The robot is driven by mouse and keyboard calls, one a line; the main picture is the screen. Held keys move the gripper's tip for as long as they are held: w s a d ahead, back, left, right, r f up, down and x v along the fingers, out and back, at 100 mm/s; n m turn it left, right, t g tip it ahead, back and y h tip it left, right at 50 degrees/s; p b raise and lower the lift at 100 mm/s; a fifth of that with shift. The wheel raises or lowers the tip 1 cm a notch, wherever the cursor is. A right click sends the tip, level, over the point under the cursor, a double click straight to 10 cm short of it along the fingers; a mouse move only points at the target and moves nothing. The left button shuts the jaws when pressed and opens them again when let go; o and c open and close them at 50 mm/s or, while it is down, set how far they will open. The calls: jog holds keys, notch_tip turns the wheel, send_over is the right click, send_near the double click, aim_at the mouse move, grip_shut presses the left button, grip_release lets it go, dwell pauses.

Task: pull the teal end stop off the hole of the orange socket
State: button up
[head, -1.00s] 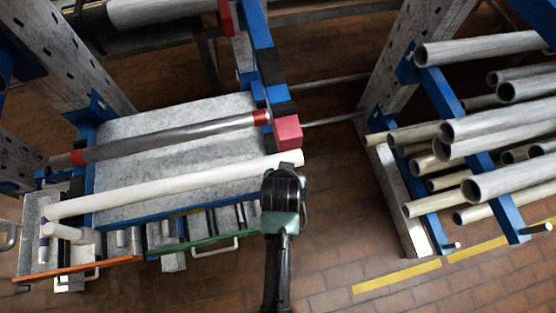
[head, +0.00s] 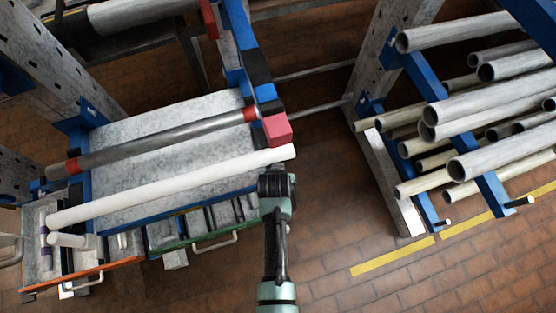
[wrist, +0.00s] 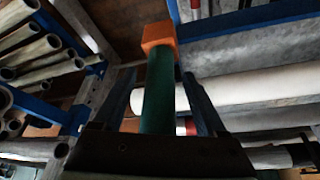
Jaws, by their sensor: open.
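The teal end stop (wrist: 158,98) is a dark green cylinder in the middle of the wrist view. Its far end meets the orange socket (wrist: 159,36), a small block. My gripper (wrist: 160,76) is open, with one finger to the left and one to the right of the end stop. Gaps show at both sides, and I cannot tell how deep the end stop sits between the fingers. In the head view my gripper (head: 277,176) is beside the white pipe's end. I cannot make out the end stop or orange socket there.
A long white pipe (head: 170,188) lies along the shelf (head: 165,140) to the left, ending close to my gripper. A pink-red block (head: 277,130) sits just beyond. Several grey pipes (head: 490,100) fill a rack at right. Brick floor (head: 340,200) lies open between.

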jog(key=shift+w+f, duration=0.1)
jog(key=shift+f, duration=0.1)
jog(key=shift+c, duration=0.2)
grip_shut()
